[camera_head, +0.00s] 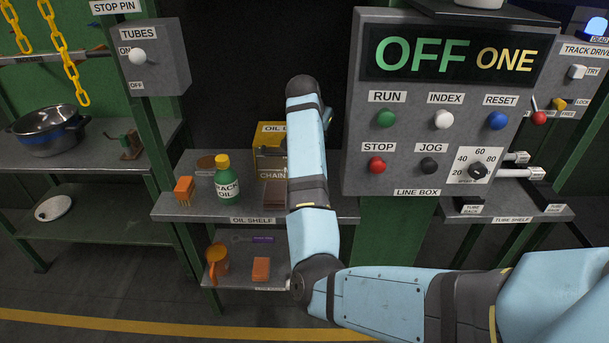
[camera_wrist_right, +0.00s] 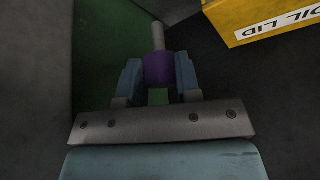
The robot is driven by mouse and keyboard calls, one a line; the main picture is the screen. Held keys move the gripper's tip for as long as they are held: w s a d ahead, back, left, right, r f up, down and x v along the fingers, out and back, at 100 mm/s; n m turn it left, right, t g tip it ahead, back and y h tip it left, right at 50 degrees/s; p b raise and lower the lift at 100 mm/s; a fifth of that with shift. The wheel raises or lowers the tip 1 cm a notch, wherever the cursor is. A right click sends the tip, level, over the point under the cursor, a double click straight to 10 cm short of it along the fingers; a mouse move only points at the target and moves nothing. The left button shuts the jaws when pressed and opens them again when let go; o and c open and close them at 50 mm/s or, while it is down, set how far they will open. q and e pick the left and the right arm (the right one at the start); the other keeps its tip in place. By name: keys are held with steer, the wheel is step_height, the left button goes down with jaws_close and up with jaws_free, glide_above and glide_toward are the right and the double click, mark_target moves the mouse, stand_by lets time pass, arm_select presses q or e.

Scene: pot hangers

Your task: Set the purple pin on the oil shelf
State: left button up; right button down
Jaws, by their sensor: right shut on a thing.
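The purple pin (camera_wrist_right: 159,70) is between the fingers of my right gripper (camera_wrist_right: 158,76) in the right wrist view. The gripper is shut on its purple part, and a grey shaft sticks out beyond the fingers. In the head view my right arm reaches up in front of the oil shelf (camera_head: 205,214), and its forearm hides the gripper and the pin. The shelf carries its name label on the front edge. I cannot tell the pin's height above the shelf. My left gripper is not in view.
On the oil shelf stand a green track oil bottle (camera_head: 227,181), an orange brush (camera_head: 184,189), a brown block (camera_head: 275,194) and a yellow oil-lid box (camera_head: 268,135). The box also shows in the wrist view (camera_wrist_right: 245,14). The line box (camera_head: 400,180) stands right of my arm.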

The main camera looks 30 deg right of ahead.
step_height(320, 180, down, 15)
steer(key=shift+r, duration=0.2)
stand_by(0.3)
steer(key=shift+f, duration=0.15)
steer(key=c, duration=0.8)
jaws_free()
